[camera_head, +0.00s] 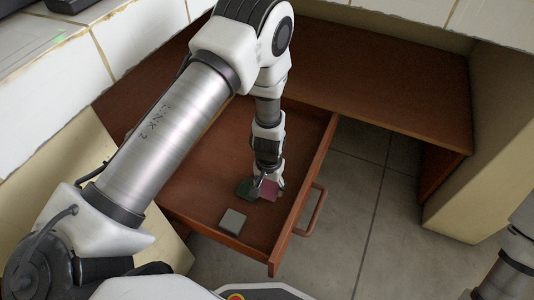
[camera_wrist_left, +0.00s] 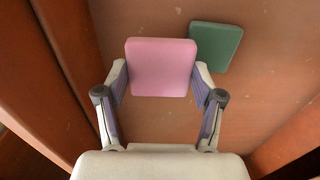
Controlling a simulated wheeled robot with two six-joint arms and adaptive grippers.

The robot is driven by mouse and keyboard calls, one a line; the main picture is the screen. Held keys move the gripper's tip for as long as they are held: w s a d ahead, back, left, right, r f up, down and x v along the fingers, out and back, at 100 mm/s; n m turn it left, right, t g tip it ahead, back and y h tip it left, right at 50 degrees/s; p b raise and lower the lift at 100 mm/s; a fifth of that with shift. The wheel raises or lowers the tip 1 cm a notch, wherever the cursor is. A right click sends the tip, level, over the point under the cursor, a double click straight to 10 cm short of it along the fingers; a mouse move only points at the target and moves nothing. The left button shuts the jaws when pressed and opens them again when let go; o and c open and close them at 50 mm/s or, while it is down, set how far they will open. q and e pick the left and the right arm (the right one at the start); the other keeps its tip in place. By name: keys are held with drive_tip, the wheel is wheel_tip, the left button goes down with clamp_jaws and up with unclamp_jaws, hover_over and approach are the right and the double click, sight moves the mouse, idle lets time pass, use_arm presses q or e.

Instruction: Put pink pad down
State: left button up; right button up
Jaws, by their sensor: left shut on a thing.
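The pink pad (camera_wrist_left: 161,67) is between the two fingers of my left gripper (camera_wrist_left: 160,82), which is shut on it. In the head view the pink pad (camera_head: 268,190) and my left gripper (camera_head: 262,184) are inside the open drawer (camera_head: 200,185), towards its handle side. A green pad (camera_wrist_left: 215,46) lies on the drawer floor beside the pink pad; it also shows in the head view (camera_head: 244,188). I cannot tell whether the pink pad touches the floor. My right gripper is not in view.
A grey pad (camera_head: 233,221) lies on the drawer floor nearer the front corner. The drawer's front wall and its handle (camera_head: 312,211) stand to the right of my left gripper. The drawer floor around the pads is largely bare. Grey floor tiles (camera_head: 350,215) lie beyond.

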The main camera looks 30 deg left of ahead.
use_arm(q)
drive_tip(key=shift+w+a+r+p, duration=0.2)
drive_tip(key=shift+r+p, duration=0.1)
drive_tip(key=shift+p, duration=0.8)
drive_tip(key=w+f+b, duration=0.1)
drive_tip(key=b, duration=0.1)
drive_tip(key=w+a+b, duration=0.1)
drive_tip(key=b, duration=0.1)
drive_tip(key=shift+w+a+f, duration=0.2)
drive_tip(key=shift+f, duration=0.2)
drive_tip(key=w+a+b, duration=0.1)
drive_tip(key=w, duration=0.1)
drive_tip(key=w+a+b, duration=0.1)
drive_tip(key=w+b, duration=0.1)
drive_tip(key=w+a+b, duration=0.1)
drive_tip(key=w+b, duration=0.1)
drive_tip(key=shift+w+a+f, duration=0.25)
drive_tip(key=shift+w+a, duration=0.15)
wheel_tip(320, 180, down, 4)
drive_tip(key=b, duration=0.4)
drive_tip(key=shift+r, duration=0.55)
drive_tip(key=shift+f, duration=0.2)
drive_tip(key=o, duration=1.1)
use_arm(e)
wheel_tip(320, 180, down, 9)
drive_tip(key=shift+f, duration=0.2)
use_arm(q)
drive_tip(key=shift+r, duration=0.1)
